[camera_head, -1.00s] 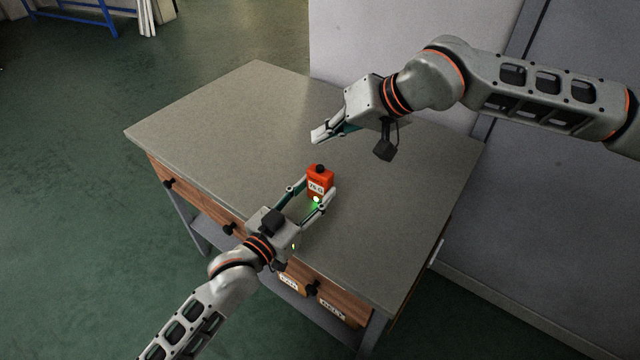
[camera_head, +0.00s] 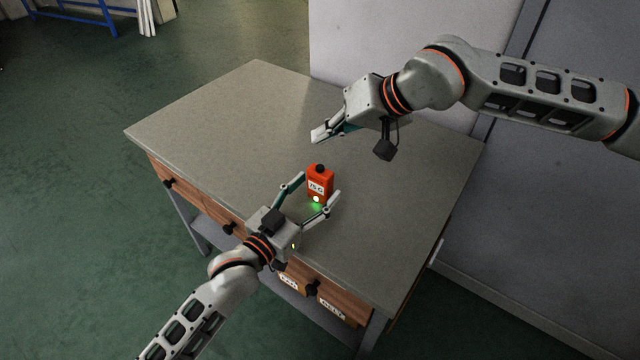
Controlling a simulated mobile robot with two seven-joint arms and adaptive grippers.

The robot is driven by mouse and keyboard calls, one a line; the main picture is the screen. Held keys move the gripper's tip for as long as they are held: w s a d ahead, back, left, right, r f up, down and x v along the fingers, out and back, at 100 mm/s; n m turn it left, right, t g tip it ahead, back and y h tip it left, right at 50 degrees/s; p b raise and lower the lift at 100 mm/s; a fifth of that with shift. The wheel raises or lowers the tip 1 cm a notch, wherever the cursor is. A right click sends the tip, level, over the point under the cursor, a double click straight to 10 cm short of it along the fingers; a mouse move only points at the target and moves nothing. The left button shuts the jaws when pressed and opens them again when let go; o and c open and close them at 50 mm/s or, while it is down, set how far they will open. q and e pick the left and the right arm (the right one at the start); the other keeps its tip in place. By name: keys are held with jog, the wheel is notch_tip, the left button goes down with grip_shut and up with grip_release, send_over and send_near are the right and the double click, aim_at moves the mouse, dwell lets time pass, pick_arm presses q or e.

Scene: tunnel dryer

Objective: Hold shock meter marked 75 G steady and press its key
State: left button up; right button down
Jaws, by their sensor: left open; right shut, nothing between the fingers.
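The shock meter (camera_head: 320,178) is a small orange-red box standing upright on the table, with a white label reading 75 G on its front. A black knob-like key (camera_head: 320,168) sits on its top, and a green light glows low on its front. My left gripper (camera_head: 309,195) is open at the near side of the meter, its fingers spread to either side with a gap to the box. My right gripper (camera_head: 318,136) is shut and empty above the table, behind the meter and apart from it.
The grey tabletop (camera_head: 230,120) is otherwise bare. Wooden drawers with black knobs and white labels (camera_head: 331,309) line its near side. A pale grey wall panel (camera_head: 400,40) stands behind the table. A blue rack (camera_head: 85,22) is far off at upper left.

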pick_arm(q)
jog(key=v, duration=1.2)
jog(key=shift+s, duration=0.1)
